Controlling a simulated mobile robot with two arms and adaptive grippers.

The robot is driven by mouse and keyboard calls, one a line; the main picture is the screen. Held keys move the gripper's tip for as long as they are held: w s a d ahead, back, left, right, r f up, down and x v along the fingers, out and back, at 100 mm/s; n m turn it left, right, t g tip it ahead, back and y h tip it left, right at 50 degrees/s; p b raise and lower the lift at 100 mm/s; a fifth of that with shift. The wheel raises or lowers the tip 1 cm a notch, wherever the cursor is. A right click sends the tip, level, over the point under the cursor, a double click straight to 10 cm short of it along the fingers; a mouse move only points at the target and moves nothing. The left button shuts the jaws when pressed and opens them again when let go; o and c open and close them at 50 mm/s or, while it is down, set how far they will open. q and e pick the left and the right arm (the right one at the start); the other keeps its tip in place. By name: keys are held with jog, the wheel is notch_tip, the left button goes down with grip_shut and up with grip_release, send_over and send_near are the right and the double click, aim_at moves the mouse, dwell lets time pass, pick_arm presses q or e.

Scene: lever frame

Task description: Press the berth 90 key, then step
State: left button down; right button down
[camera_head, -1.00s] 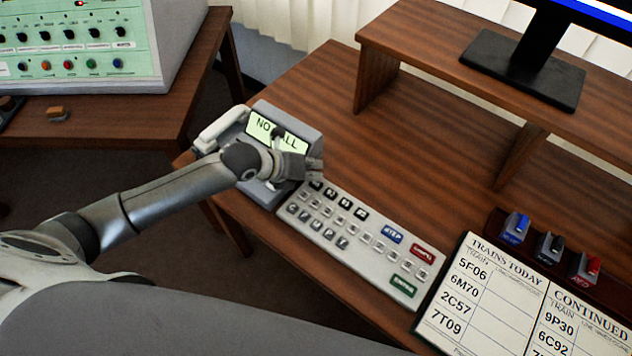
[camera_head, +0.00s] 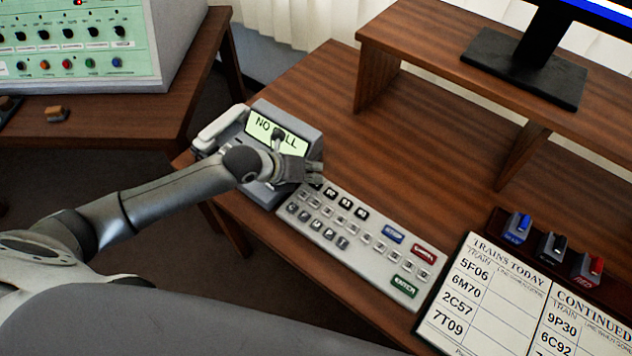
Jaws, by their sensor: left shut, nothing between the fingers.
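The keypad panel (camera_head: 319,238) is a long light-grey box lying along the front edge of the wooden desk. It has black berth keys along its back row, one of them partly hidden by my gripper, and their numbers are too small to read surely. Its blue step key (camera_head: 393,234) is right of the middle, near a red key (camera_head: 424,254) and a green key (camera_head: 404,286). My left gripper (camera_head: 318,172) is shut and empty, over the panel's far left end by the black keys. I cannot tell whether it touches a key. My right gripper is out of view.
A telephone unit (camera_head: 302,133) with a lit "NO CALL" display, partly hidden, stands behind my left wrist. A train list board (camera_head: 487,305) and red, black and blue marker holders (camera_head: 551,249) are at right. A monitor shelf (camera_head: 430,45) stands behind; the desk middle is clear.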

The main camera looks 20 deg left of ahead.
pick_arm(q)
jog(key=shift+f, duration=0.2)
jog(key=shift+r, duration=0.1)
jog(key=shift+r+p, duration=0.6)
jog(key=shift+r, duration=0.15)
notch_tip(320, 180, up, 5)
jog(key=p, duration=0.4)
dwell(2.1)
